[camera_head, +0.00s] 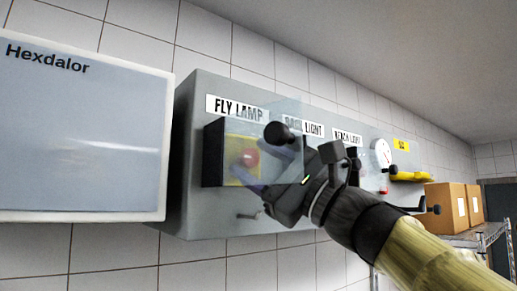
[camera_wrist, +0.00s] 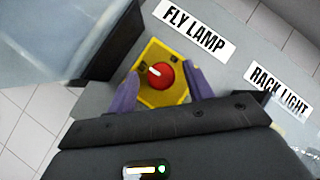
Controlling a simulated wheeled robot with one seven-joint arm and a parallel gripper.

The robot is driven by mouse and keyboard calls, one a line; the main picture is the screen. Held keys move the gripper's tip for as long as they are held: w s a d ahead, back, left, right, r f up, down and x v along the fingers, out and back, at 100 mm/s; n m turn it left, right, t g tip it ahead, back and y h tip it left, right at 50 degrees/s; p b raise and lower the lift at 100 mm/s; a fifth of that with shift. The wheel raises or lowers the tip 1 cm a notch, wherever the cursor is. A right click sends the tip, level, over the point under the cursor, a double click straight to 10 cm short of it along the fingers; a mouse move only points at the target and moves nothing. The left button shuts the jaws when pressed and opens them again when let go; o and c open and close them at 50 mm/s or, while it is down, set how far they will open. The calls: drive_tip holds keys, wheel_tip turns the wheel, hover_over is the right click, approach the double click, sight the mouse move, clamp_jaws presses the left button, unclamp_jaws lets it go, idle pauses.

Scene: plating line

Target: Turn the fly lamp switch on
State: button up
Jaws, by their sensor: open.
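My gripper (camera_head: 256,168) is in front of the switch. Its two purple fingers stand open, one on each side of the knob, in the wrist view (camera_wrist: 160,92). I cannot tell whether they touch the knob.
A "Hexdalor" cabinet (camera_head: 80,130) juts out close on the left. Cardboard boxes (camera_head: 446,205) stand on a rack at right.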

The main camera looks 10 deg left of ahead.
drive_tip(key=c, duration=1)
drive_tip(key=shift+f+b, duration=0.1)
drive_tip(key=shift+b, duration=0.3)
drive_tip(key=m+t+b, duration=0.2)
drive_tip(key=shift+s+a+f+m+b, duration=0.1)
drive_tip(key=shift+f+m+b, duration=0.05)
drive_tip(key=shift+m+b, duration=0.2)
drive_tip(key=shift+r+m+t+h+b, duration=0.15)
drive_tip(key=shift+m+t+b, duration=0.1)
drive_tip(key=shift+m+t, duration=0.35)
drive_tip(key=shift+r+m+t+h+b, duration=0.15)
drive_tip(key=shift+m+t+b, duration=0.2)
drive_tip(key=shift+m, duration=0.3)
drive_tip(key=o, duration=1)
